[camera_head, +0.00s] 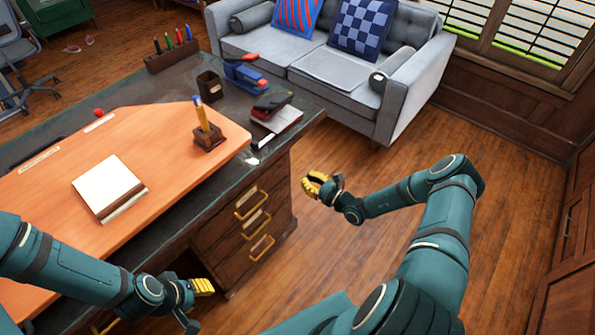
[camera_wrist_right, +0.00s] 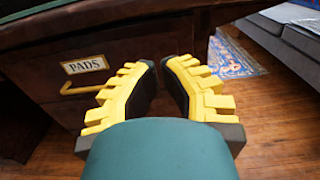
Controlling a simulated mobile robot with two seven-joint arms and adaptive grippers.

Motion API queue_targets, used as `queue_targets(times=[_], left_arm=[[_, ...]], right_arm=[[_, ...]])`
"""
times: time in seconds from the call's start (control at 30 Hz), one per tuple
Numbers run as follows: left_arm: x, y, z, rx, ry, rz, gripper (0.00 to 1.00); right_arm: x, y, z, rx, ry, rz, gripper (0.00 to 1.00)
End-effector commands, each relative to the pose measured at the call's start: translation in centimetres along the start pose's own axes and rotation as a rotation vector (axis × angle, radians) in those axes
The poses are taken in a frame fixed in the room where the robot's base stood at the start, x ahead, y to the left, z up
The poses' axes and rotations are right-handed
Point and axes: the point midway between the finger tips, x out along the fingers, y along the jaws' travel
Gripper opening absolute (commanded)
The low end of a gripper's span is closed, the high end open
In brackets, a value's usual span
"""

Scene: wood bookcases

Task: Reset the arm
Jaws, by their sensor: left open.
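My left gripper (camera_head: 203,287) has yellow fingers and is open beside the desk's front, low in the head view. No object shows in it. My right gripper (camera_head: 316,185) is over the wood floor, to the right of the desk drawers, apart from them. Its two yellow ridged fingers also show in the right wrist view (camera_wrist_right: 161,68), with a gap between them and nothing held. My right arm (camera_head: 440,225) is bent and reaches leftward. My left arm (camera_head: 70,270) crosses the lower left, over the desk's near edge.
The dark desk (camera_head: 310,112) has drawers with brass handles (camera_head: 252,203); one label reads PADS (camera_wrist_right: 85,65). On it are a notepad (camera_head: 105,183), a pencil holder (camera_head: 208,137) and a stapler (camera_head: 272,103). A grey sofa (camera_head: 395,100) stands behind. The floor (camera_head: 520,200) at right is clear.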

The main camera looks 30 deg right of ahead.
Motion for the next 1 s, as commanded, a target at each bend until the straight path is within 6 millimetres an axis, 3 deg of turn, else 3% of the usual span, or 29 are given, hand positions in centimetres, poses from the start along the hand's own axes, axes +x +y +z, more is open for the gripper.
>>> queue_targets(times=[0.13, 0.37, 0.47, 0.57, 0.67, 0.73, 0.8, 0.9, 1.0], left_arm=[[-0.2, 0.1, 0.0, 0.0, -0.001, 0.0, 0.34], [-0.1, 0.0, 0.0, 0.0, -0.001, 0.0, 0.34], [-0.1, 0.0, 0.0, 0.0, -0.001, 0.0, 0.34], [-0.1, 0.1, 0.0, 0.0, -0.001, 0.0, 0.34], [-0.1, 0.1, 0.0, 0.0, -0.001, 0.0, 0.34], [-0.2, 0.1, 0.0, 0.0, -0.001, 0.0, 0.34], [-0.2, 0.1, 0.0, 0.0, -0.001, 0.0, 0.34], [-0.2, 0.1, 0.0, 0.0, -0.001, 0.0, 0.34], [-0.2, 0.1, 0.0, 0.0, -0.001, 0.0, 0.34]], right_arm=[[-1.1, 0.0, 0.0, -0.001, 0.001, 0.0, 0.0], [-1.2, 0.1, 0.0, -0.001, 0.001, 0.005, 0.0], [-0.7, 1.6, 0.1, -0.01, 0.018, 0.056, 0.0], [0.3, 5.5, 0.3, -0.042, 0.067, 0.198, 0.0], [0.7, 11.7, 0.3, -0.117, 0.152, 0.43, 0.0], [-0.1, 16.6, 0.2, -0.205, 0.227, 0.628, 0.0], [-1.8, 21.1, 0.0, -0.326, 0.305, 0.836, 0.0], [-5.4, 25.7, -0.2, -0.558, 0.403, 1.119, 0.0], [-8.8, 27.8, -0.2, -0.835, 0.46, 1.346, 0.0]])
